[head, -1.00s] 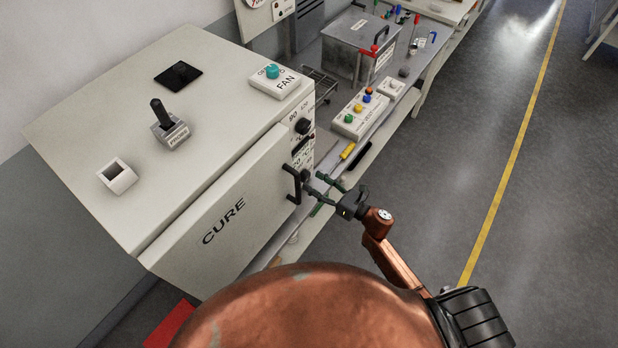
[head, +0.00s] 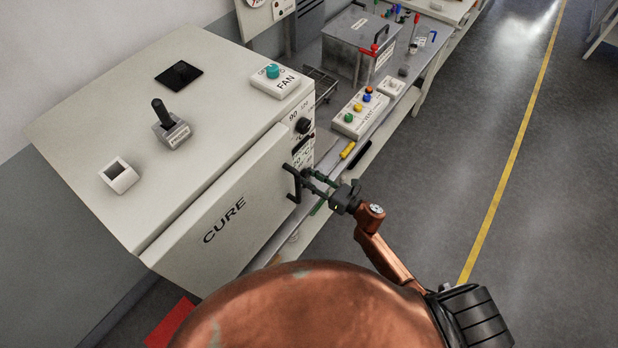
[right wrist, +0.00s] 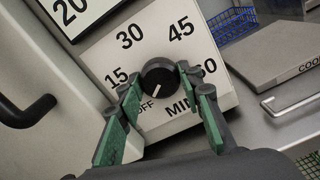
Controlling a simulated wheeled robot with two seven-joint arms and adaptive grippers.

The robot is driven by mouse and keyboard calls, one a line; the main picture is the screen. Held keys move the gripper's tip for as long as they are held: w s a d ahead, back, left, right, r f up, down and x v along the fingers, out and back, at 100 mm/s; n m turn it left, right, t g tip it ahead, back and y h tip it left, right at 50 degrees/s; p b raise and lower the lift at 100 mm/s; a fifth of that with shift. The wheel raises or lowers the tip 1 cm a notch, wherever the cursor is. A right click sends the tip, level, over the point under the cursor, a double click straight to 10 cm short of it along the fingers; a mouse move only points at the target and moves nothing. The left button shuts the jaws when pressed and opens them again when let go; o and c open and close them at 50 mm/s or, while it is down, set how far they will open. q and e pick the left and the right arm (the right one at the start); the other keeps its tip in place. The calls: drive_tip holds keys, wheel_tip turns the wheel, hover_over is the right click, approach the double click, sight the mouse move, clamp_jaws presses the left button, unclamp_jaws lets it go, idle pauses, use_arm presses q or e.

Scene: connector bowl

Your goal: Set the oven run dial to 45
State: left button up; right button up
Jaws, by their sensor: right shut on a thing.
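The run dial (right wrist: 158,72) is a round black knob on the white front panel of the CURE oven (head: 215,150). Marks 15, 30, 45 and 60 MIN and OFF ring it in the right wrist view, and its white pointer line is turned down-left, near OFF. My right gripper (right wrist: 160,82) has its green-padded fingers on either side of the knob, shut on it. In the head view the right gripper (head: 309,182) is at the oven's lower right front, largely hiding the dial. My left gripper is not in view.
The black oven door handle (head: 291,184) stands out just left of my right gripper. An upper temperature knob (head: 303,126) sits higher on the panel. A yellow-handled tool (head: 347,150) and a button box (head: 360,115) lie on the bench beyond. The floor at right is clear.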

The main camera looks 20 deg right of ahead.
drive_tip(key=c, duration=0.3)
drive_tip(key=shift+c, duration=0.2)
